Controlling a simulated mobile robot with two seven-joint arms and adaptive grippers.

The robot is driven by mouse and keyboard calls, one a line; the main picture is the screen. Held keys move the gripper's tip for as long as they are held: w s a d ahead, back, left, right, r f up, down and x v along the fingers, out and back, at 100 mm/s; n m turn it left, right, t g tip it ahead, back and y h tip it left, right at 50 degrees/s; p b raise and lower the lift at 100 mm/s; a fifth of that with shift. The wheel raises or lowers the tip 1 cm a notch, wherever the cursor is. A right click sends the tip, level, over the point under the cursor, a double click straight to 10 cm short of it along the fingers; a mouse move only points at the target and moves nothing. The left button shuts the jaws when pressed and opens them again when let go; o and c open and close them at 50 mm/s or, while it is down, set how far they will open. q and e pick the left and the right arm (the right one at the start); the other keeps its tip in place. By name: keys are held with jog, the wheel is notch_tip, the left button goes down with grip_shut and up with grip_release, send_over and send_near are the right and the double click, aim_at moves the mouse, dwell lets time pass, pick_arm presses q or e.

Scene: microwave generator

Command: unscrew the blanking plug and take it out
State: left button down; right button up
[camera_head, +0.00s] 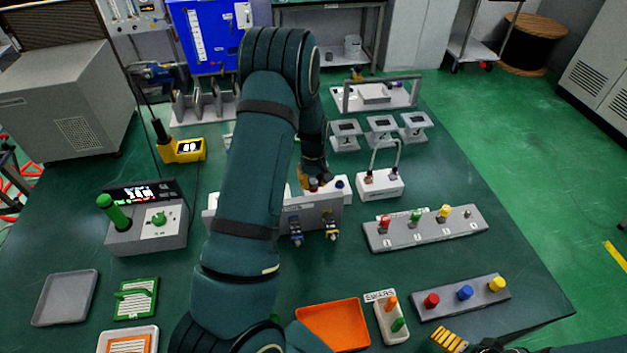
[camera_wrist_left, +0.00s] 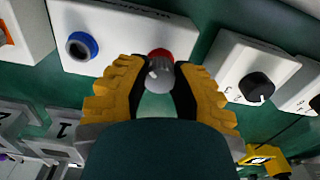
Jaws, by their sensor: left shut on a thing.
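In the left wrist view, a silver-grey round plug (camera_wrist_left: 160,78) sits at a red ring (camera_wrist_left: 159,53) on the face of a white block (camera_wrist_left: 125,30). My left gripper (camera_wrist_left: 160,90) has its yellow ridged fingers on both sides of the plug and is shut on it. I cannot tell how far the plug is screwed in. My right gripper (camera_head: 450,341) shows only partly at the bottom edge.
A blue-ringed port (camera_wrist_left: 80,46) is beside the plug. A white unit with a black knob (camera_wrist_left: 257,88) is to the right. An orange tray (camera_head: 334,325), a grey tray (camera_head: 65,298) and a socket strip (camera_head: 425,229) lie on the green table.

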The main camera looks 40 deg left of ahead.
aim_at(314, 181)
pick_arm(q)
jog(key=shift+n, duration=0.5)
jog(key=c, duration=0.7)
grip_release()
notch_tip(314, 181, up, 12)
dwell(0.5)
